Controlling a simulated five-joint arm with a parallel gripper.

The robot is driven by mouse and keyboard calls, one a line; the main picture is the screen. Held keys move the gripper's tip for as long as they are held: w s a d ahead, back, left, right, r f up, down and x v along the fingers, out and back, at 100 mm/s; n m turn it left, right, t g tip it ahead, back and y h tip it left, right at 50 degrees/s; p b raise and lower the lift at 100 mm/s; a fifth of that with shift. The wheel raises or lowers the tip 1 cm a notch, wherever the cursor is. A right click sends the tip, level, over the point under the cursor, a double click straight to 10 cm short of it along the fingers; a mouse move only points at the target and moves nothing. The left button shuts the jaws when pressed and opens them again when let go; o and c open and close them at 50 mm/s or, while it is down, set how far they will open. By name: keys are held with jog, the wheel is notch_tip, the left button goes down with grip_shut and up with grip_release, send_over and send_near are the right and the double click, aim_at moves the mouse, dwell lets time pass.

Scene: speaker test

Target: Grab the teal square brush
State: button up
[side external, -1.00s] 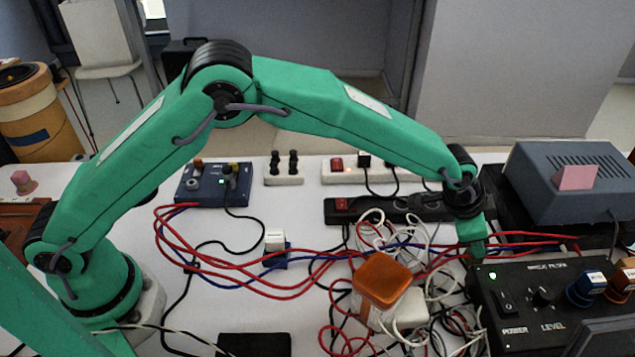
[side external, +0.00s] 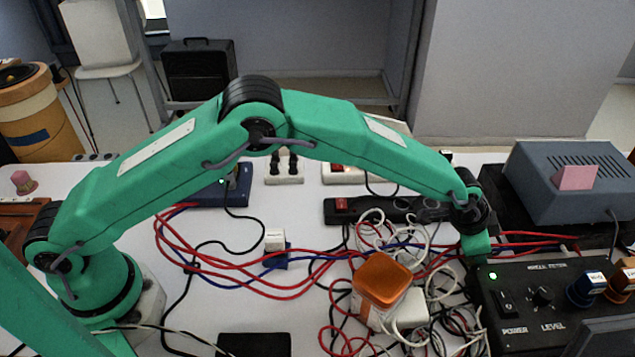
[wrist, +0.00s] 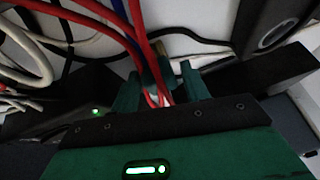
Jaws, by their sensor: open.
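My gripper (side external: 476,254) points down just behind the black power box, which hides its fingertips in the side view. In the wrist view my gripper (wrist: 160,82) is open, with its two green fingers apart. Red and blue cables run down toward the gap between them. A small dark teal piece (wrist: 162,66) with a brass-coloured bit beside it shows just beyond the fingertips. It may be the teal square brush, but it is too dark and partly covered to be sure. I cannot make out the brush in the side view.
The black power box (side external: 535,277) stands close in front of my gripper. A tangle of white cables (side external: 375,232) and an orange-topped block (side external: 381,280) lie to its left. A black power strip (side external: 385,208) lies behind, and a grey-blue box (side external: 580,190) is at right.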

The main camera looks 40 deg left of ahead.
dwell(0.5)
jog(key=c, duration=0.8)
jog(key=shift+c, duration=0.2)
jog(key=shift+r, duration=0.1)
jog(key=shift+r, duration=0.45)
notch_tip(320, 180, up, 3)
jog(key=shift+d+r, duration=0.1)
jog(key=shift+r, duration=0.1)
jog(key=s+d+r, duration=0.4)
jog(key=s+r, duration=0.2)
jog(key=s, duration=0.4)
jog(key=shift+s+d+r+g+h, duration=0.15)
jog(key=shift+s+r+g+h, duration=0.15)
jog(key=shift+s, duration=0.1)
